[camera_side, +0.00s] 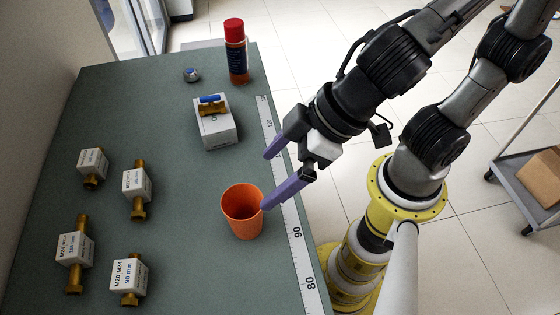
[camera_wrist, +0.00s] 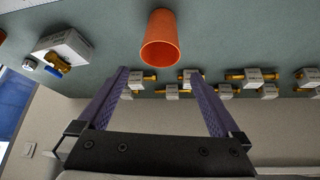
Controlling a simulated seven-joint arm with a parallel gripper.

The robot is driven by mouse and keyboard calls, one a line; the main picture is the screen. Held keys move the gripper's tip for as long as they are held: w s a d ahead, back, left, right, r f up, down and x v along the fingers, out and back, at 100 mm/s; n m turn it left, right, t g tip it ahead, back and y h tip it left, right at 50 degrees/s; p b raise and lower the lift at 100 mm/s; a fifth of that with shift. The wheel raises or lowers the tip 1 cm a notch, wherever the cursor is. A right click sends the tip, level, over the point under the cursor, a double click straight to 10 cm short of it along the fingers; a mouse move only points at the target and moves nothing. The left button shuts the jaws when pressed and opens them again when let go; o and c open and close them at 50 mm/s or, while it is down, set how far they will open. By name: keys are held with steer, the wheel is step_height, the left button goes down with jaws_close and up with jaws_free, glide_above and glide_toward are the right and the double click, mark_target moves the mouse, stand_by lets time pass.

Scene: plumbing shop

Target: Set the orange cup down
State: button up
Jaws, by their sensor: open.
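The orange cup (camera_side: 243,214) stands upright on the green-grey bench (camera_side: 175,185), close to the edge with the measuring strip. It is open at the top and looks empty. In the wrist view the cup (camera_wrist: 160,40) lies beyond the fingertips, at the top middle. My gripper (camera_side: 266,182) has purple fingers spread apart with nothing between them. In the side view one fingertip overlaps the cup's right rim; I cannot tell if it touches. In the wrist view the open gripper (camera_wrist: 159,78) shows a clear gap between its fingers.
Several brass fittings in white blocks (camera_side: 137,184) stand left of the cup. A white box with a blue-handled valve (camera_side: 214,125), a red-capped can (camera_side: 236,52) and a small round part (camera_side: 191,74) are farther back. A measuring strip (camera_side: 291,215) runs along the right edge.

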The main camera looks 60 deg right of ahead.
steer(key=s+d+r+m+h, duration=0.1)
steer(key=d+r+m, duration=0.1)
steer(key=d, duration=0.9)
steer(key=s+d+r+m+h, duration=0.1)
steer(key=d+m, duration=0.3)
steer(key=d, duration=0.8)
steer(key=shift+r+m+h, duration=0.3)
steer(key=shift+r+h, duration=0.35)
steer(key=shift+h, duration=0.15)
